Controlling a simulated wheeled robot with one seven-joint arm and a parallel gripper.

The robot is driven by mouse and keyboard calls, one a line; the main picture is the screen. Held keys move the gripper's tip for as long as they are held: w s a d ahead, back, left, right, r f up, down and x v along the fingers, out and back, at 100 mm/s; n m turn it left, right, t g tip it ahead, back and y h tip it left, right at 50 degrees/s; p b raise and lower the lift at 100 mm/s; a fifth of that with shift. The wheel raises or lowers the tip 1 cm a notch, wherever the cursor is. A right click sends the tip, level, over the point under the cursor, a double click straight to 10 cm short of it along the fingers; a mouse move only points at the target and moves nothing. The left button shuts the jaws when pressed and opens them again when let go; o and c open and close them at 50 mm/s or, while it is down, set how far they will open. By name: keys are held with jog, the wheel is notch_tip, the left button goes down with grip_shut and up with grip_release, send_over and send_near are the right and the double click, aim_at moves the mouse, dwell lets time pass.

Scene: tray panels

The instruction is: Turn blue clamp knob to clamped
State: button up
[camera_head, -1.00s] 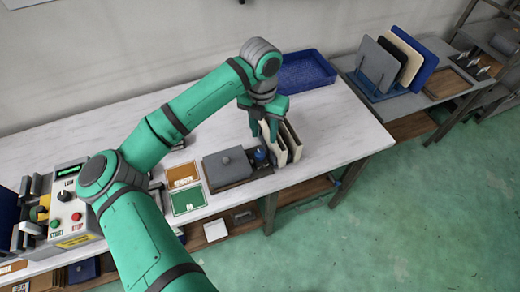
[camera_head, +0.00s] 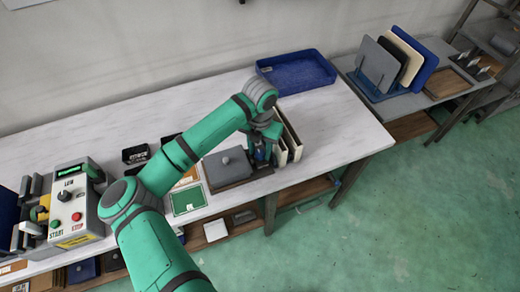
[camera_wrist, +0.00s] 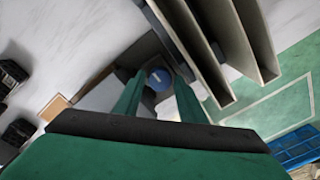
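The blue clamp knob (camera_wrist: 160,80) shows in the wrist view between my two green fingertips, with a pale mark across its top. My gripper (camera_head: 261,157) is over the knob at the right end of the grey fixture plate (camera_head: 228,165). In the wrist view the fingers of my gripper (camera_wrist: 158,75) stand on either side of the knob, open, with a narrow gap around it. In the head view my gripper mostly hides the knob.
Upright cream panels (camera_head: 291,140) stand close to the right of my gripper. A blue tray (camera_head: 296,72) lies at the back of the white table. A control box (camera_head: 75,213) with buttons stands at the left. The table's right end is clear.

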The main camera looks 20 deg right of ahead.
jog(key=shift+c, duration=0.3)
jog(key=c, duration=0.7)
jog(key=shift+m, duration=0.3)
jog(key=shift+w+m, duration=0.1)
jog(key=shift+m, duration=1.1)
jog(key=m, duration=0.3)
jog(key=shift+m, duration=0.4)
jog(key=m, duration=1.1)
jog(key=shift+d, duration=0.1)
